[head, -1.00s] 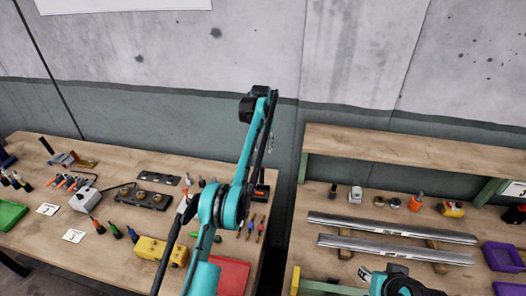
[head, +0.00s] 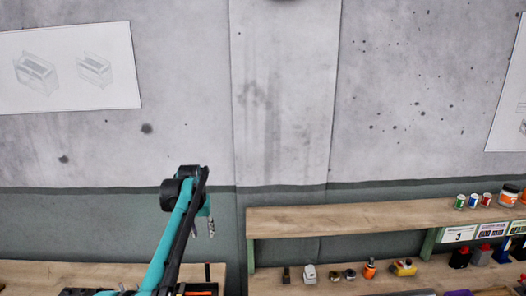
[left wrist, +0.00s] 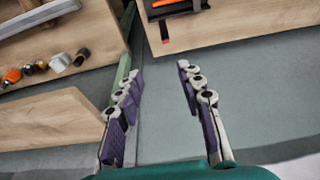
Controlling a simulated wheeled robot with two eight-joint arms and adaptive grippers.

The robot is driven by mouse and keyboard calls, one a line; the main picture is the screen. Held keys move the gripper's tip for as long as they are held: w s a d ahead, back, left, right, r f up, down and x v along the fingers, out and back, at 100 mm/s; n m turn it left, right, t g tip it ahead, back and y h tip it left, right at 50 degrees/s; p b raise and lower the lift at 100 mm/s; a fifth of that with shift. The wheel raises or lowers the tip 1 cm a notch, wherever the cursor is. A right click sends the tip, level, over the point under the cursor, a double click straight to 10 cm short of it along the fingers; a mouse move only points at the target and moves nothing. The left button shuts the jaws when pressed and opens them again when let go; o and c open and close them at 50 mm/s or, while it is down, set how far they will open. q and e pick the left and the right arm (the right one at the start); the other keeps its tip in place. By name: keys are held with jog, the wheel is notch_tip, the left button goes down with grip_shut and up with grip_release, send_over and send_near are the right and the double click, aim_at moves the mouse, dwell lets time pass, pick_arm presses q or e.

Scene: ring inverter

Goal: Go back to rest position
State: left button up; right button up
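My left arm rises from the bottom of the head view, left of centre. Its gripper (head: 211,227) shows only as a small grey finger hanging from the wrist, in front of the wall. In the left wrist view the left gripper (left wrist: 157,72) has its two purple-padded fingers well apart, with only the green-grey wall between them. It holds nothing and touches nothing that I can see. My right gripper is in neither view now.
Another wooden table (head: 60,275) lies lower left. A gap separates them.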

pick_arm(q)
jog(key=s+d+t+b, duration=0.2)
jog(key=s+b, duration=0.2)
jog(key=s, duration=1.8)
jog(key=s+d+f+t+b, duration=0.1)
jog(key=s+f+t+b, duration=0.1)
jog(key=s+f, duration=1.3)
jog(key=s+b, duration=0.1)
jog(key=s, duration=0.2)
jog(key=shift+d, duration=0.1)
